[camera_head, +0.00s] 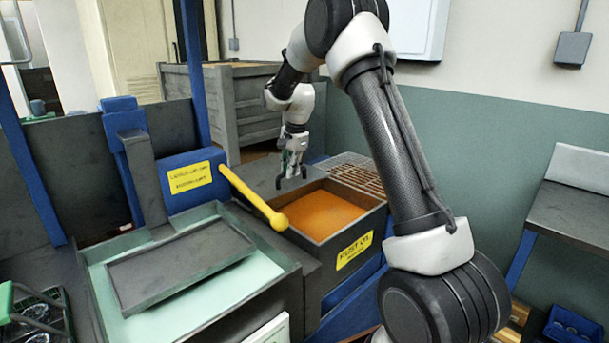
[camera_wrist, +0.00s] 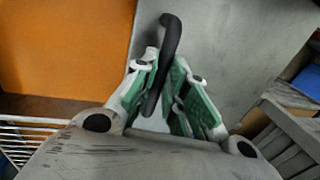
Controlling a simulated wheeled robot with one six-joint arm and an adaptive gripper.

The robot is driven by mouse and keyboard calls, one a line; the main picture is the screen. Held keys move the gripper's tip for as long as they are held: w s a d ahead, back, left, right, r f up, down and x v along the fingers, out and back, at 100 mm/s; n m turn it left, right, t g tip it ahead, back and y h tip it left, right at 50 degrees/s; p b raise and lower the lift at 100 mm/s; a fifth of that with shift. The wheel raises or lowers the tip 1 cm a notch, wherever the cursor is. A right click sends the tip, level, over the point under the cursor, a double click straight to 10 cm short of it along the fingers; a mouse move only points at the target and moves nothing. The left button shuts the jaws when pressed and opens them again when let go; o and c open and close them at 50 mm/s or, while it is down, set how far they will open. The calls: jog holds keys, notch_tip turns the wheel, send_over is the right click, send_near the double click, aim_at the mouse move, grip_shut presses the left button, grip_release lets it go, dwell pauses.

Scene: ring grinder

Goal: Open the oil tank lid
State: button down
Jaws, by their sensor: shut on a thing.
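The oil tank (camera_head: 362,226) is a dark box with orange oil (camera_head: 325,213) showing inside it. Its lid (camera_head: 253,175), a flat grey plate, lies to the left of and behind the open oil surface. In the wrist view the lid (camera_wrist: 235,45) fills the upper right, and the orange oil (camera_wrist: 65,45) lies bare on the left. My gripper (camera_head: 292,172) points down over the lid's edge near the oil. In the wrist view my gripper (camera_wrist: 160,95) is shut on the lid's black bar handle (camera_wrist: 171,38). The handle's lower end is partly hidden between the fingers.
A yellow-knobbed lever (camera_head: 250,195) slants close to the tank's left. A tray of pale green liquid (camera_head: 265,270) with a dark plate (camera_head: 180,262) stands front left. A metal grating (camera_head: 358,175) is behind the tank, and a large grey crate (camera_head: 235,100) stands at the back.

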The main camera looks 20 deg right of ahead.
jog(key=shift+w+a, duration=0.35)
jog(key=shift+w, duration=0.6)
jog(key=shift+w+a, duration=0.3)
jog(key=shift+w, duration=0.6)
jog(key=c, duration=1.5)
grip_release()
jog(key=shift+o, duration=0.2)
jog(key=shift+r, duration=0.1)
notch_tip(320, 180, up, 12)
jog(key=s, duration=0.2)
jog(key=shift+d+f, duration=0.2)
jog(key=shift+d, duration=0.25)
jog(key=shift+s, duration=0.1)
